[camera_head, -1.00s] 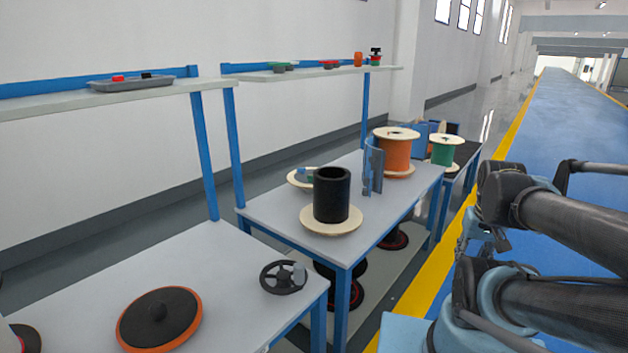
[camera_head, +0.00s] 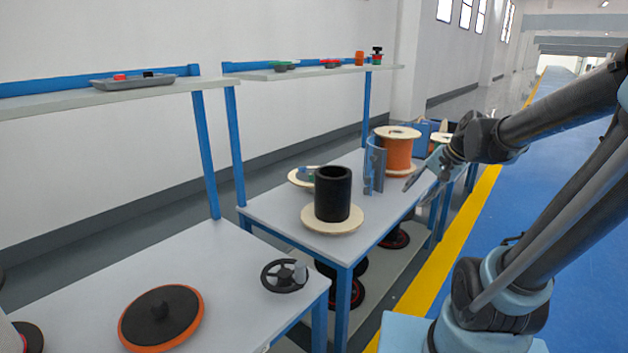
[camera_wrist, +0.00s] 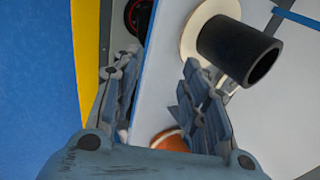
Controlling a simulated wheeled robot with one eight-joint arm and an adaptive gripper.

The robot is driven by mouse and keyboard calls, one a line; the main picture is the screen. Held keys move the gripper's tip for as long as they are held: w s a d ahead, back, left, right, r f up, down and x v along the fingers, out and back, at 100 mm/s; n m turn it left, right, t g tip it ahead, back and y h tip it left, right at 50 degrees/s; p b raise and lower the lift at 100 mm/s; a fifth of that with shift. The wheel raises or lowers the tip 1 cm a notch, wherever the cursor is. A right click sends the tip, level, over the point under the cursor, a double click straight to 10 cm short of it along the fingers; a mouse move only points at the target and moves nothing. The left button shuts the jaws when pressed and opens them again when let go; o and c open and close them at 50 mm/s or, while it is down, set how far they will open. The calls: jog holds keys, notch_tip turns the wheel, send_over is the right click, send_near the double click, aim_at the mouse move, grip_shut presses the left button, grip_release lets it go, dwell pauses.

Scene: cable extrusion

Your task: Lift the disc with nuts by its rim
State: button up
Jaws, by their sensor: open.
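A pale round disc (camera_head: 296,182) with small coloured pieces on it, too small to make out as nuts, lies on the middle table, partly hidden behind the black cylinder (camera_head: 332,195). I cannot see this disc in the wrist view. My gripper (camera_head: 414,186) is raised near the right edge of that table, to the right of the disc and apart from it. In the wrist view, my gripper (camera_wrist: 160,85) has its two fingers spread with nothing held between them, and the table edge shows beyond.
The black cylinder stands on a pale flange (camera_head: 318,222). The near table (camera_head: 90,275) holds an orange-rimmed disc (camera_head: 160,318) and a handwheel (camera_head: 284,276). Shelves run behind.

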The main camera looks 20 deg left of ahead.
jog(key=w+a+m+y, duration=0.9)
jog(key=w+a+m, duration=0.2)
jog(key=w+a, duration=1.7)
jog(key=w+a+f+m+y, duration=0.3)
jog(key=w+a+f+m, duration=0.2)
jog(key=a+f, duration=0.3)
jog(key=shift+t, duration=0.3)
notch_tip(320, 180, down, 8)
jog(key=shift+w+r, duration=0.1)
jog(key=shift+r, duration=0.15)
jog(key=shift+w+a+r, duration=0.1)
jog(key=shift+a, duration=0.55)
jog(key=shift+x, duration=3.15)
jog(key=shift+d+r, duration=0.1)
grip_shut()
